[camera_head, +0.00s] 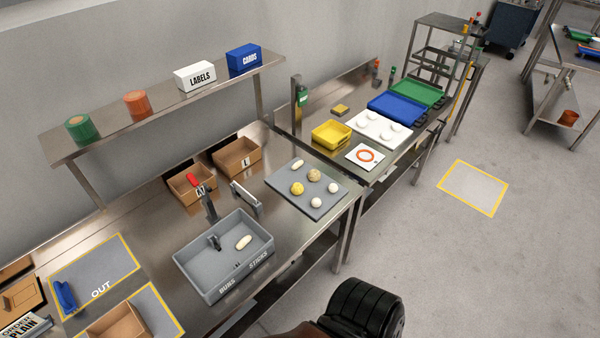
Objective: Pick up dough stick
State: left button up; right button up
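A pale dough stick (243,242) lies in the grey bin (193,270) marked BUNS and STICKS, on the side marked STICKS. Another pale elongated dough piece (298,165) lies at the back left of a grey tray (318,208), which also holds several round dough pieces, one of them yellow (297,188) and one tan (314,174). The bin and tray stand on the near steel table. Neither of my grippers can be made out, and nothing touches the dough pieces.
A shelf (160,118) overhangs the table's back. A second table to the right holds a yellow bin (331,134) and a blue tray (396,107).

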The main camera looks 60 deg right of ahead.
aim_at(298, 164)
jog(key=z, duration=2)
